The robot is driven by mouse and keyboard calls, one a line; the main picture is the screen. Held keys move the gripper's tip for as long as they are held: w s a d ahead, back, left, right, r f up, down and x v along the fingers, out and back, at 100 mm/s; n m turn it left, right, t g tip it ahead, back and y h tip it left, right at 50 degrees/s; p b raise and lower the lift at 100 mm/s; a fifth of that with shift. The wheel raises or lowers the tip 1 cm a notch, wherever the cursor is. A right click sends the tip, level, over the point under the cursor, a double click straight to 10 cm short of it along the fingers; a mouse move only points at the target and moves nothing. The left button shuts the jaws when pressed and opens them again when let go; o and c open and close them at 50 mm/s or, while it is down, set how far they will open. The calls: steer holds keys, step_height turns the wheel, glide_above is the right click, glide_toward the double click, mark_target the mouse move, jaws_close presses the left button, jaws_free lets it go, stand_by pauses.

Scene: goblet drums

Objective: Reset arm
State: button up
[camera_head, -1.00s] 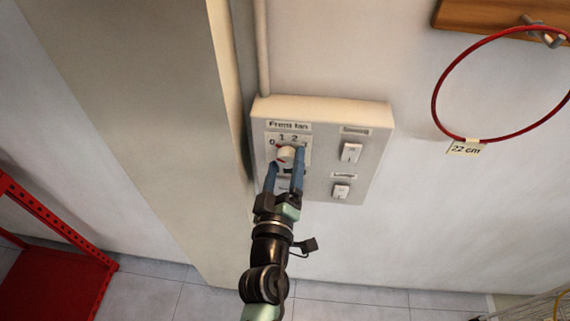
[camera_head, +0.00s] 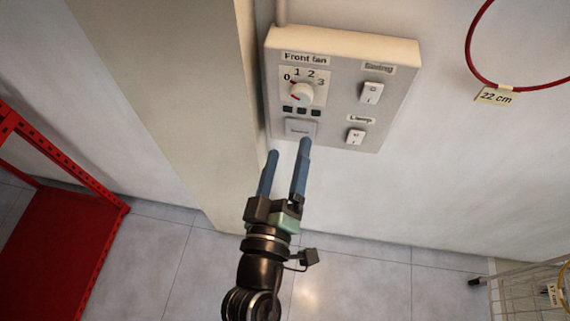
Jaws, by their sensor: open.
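My gripper (camera_head: 288,148) is in the middle of the view, below the control box. Its two blue fingers point up and stand apart with nothing between them. The control box (camera_head: 398,75) is on the pale wall. It carries a round white knob (camera_head: 302,93) under the label "Front fan", with marks 0 to 3. The red pointer on the knob is toward the lower left, near the 0 side. The right fingertip overlaps the lower edge of the box in the picture; I cannot tell whether it touches.
Two white rocker switches, the upper one (camera_head: 370,93) and the lower one (camera_head: 355,136), are on the box's right side. A pillar (camera_head: 180,90) stands left. A red rack (camera_head: 65,230) is at far left. A red hoop (camera_head: 472,50) tagged "22 cm" hangs right. A wire basket (camera_head: 520,295) is at lower right.

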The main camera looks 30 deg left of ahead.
steer(key=shift+s+d, duration=0.1)
steer(key=shift+s, duration=0.4)
steer(key=w+d+r+m+t+h, duration=0.1)
steer(key=w+d+r+m+t, duration=0.15)
steer(key=r, duration=0.55)
steer(key=w+d+r+m+t+h, duration=0.1)
steer(key=w+d+r+m+h, duration=0.15)
steer(key=r, duration=0.55)
steer(key=w+d+r+m+t+h, duration=0.1)
steer(key=w+d+r+m+t, duration=0.15)
steer(key=r, duration=0.55)
steer(key=s+d+r+m+t, duration=0.2)
steer(key=s+r, duration=0.1)
steer(key=r, duration=0.8)
steer(key=s+d+r+m+t, duration=0.1)
steer(key=s+d+r+m, duration=0.1)
steer(key=r, duration=1)
steer(key=shift+s+d+m+t, duration=0.4)
steer(key=shift+s+d, duration=0.25)
steer(key=shift+s, duration=0.1)
